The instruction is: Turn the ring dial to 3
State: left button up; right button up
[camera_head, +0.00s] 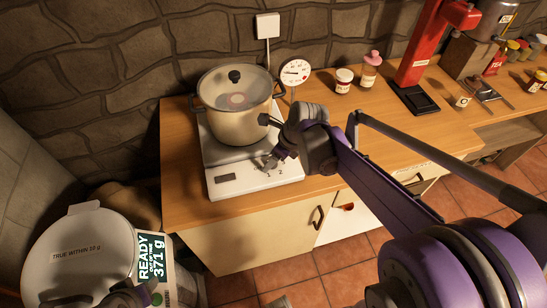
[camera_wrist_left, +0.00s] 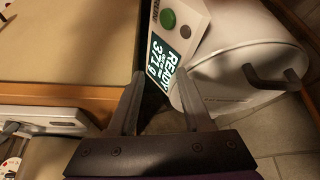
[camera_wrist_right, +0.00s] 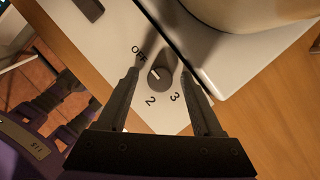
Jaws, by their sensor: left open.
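The ring dial (camera_wrist_right: 158,77) is a small dark round knob on the pale front panel of the hotplate (camera_head: 228,184). Labels OFF, 2 and 3 show around it in the right wrist view. A light mark on the knob points to the upper left, roughly toward OFF. My right gripper (camera_wrist_right: 160,76) is open, with one finger on each side of the dial and visible gaps between. In the head view the right gripper (camera_head: 274,157) partly hides the dial. My left gripper (camera_wrist_left: 160,92) is open and empty near the white drum, with only part showing in the head view.
A lidded pot (camera_head: 236,115) stands on the hotplate, close behind the dial. A white drum (camera_head: 75,270) and a scale display reading 371 g (camera_head: 152,256) are at lower left. Jars (camera_head: 343,80), a gauge (camera_head: 295,72) and a red stand (camera_head: 420,50) are at the back. The wooden counter (camera_head: 370,130) has free room right of the hotplate.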

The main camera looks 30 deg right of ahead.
grip_shut()
dwell(0.3)
jog(key=n+g+y+b, duration=0.1)
jog(key=n, duration=0.3)
jog(key=shift+w+d+n, duration=0.1)
jog(key=shift+n, duration=0.3)
jog(key=n+g, duration=0.1)
jog(key=n, duration=0.1)
jog(key=n+g+y, duration=0.1)
jog(key=n, duration=0.2)
jog(key=shift+w+n, duration=0.1)
jog(key=shift+n, duration=0.2)
jog(key=n+g, duration=0.2)
jog(key=n, duration=0.3)
jog(key=shift+w+b, duration=0.15)
jog(key=shift+b, duration=0.2)
jog(key=n+g, duration=0.1)
jog(key=n, duration=0.2)
jog(key=n+g+h, duration=0.1)
jog(key=n, duration=0.2)
jog(key=shift+h, duration=0.3)
jog(key=shift+n, duration=0.3)
